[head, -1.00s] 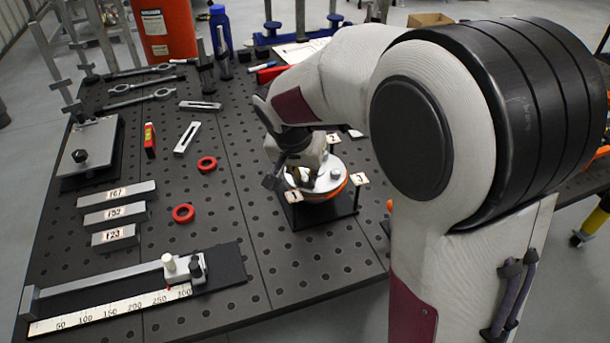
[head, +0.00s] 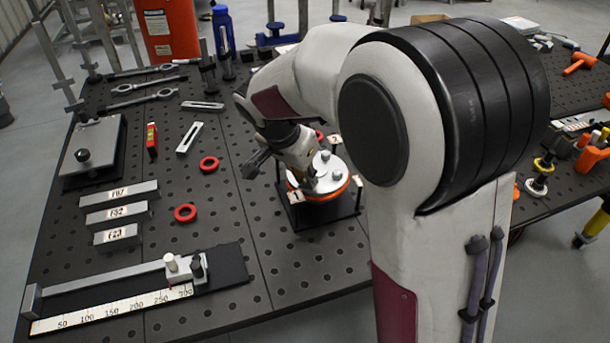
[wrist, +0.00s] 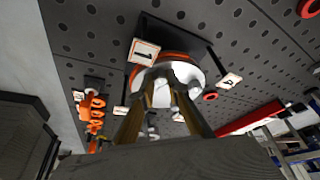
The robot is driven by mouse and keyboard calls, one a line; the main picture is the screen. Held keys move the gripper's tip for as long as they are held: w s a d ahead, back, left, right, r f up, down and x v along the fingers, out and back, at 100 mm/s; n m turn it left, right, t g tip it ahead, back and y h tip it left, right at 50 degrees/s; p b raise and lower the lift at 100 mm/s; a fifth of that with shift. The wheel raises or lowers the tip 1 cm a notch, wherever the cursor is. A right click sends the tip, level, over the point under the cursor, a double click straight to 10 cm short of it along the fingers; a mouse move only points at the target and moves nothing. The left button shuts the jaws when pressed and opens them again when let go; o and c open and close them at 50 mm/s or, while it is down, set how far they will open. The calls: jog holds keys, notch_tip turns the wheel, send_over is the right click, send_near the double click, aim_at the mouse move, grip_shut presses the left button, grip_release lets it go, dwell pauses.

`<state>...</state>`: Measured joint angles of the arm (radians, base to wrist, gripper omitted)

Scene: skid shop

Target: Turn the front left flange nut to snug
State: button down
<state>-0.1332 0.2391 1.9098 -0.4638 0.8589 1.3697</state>
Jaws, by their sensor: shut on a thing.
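The round flange (head: 334,183), pale on top with an orange-red ring below, sits on a dark square stand (head: 320,215). Silver nuts show on its top, one at the far side (head: 325,155) and one at the right (head: 337,173). A tag marked 1 (head: 297,197) stands at its front left corner; it also shows in the wrist view (wrist: 145,51). My gripper (head: 309,187) reaches down onto the flange's left front side beside tag 1. In the wrist view its brownish fingers (wrist: 166,88) close in on the flange top. They are shut on the front left flange nut, which they mostly hide.
Two red rings (head: 209,163) and (head: 185,213) lie left of the stand. A ruler fixture (head: 112,308) lies at the front left, with marked grey blocks (head: 118,195) behind it. My arm covers the area right of the flange. Bare perforated table lies in front of the stand.

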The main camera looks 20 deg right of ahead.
jog(key=shift+w+r, duration=0.15)
jog(key=c, duration=2.2)
grip_release()
jog(key=shift+c, duration=0.2)
jog(key=shift+s+n, duration=0.2)
jog(key=shift+n, duration=0.4)
jog(key=shift+s+d+n+t+y, duration=0.15)
jog(key=shift+n+t+y, duration=0.35)
jog(key=shift+n, duration=0.9)
jog(key=shift+d+n+t+y, duration=0.15)
jog(key=shift+n+y, duration=0.2)
jog(key=shift+n, duration=0.65)
jog(key=shift+n+t+y, duration=0.15)
jog(key=shift+n+y, duration=0.2)
jog(key=shift+n, duration=0.65)
jog(key=shift+d+n+y, duration=0.15)
jog(key=shift+n+y, duration=0.3)
jog(key=shift+n, duration=0.65)
jog(key=shift+d+n+y, duration=0.1)
jog(key=shift+n+y, duration=0.35)
jog(key=shift+n, duration=0.65)
jog(key=shift+d+n+y, duration=0.2)
jog(key=shift+n+y, duration=0.6)
jog(key=shift+n, duration=1.5)
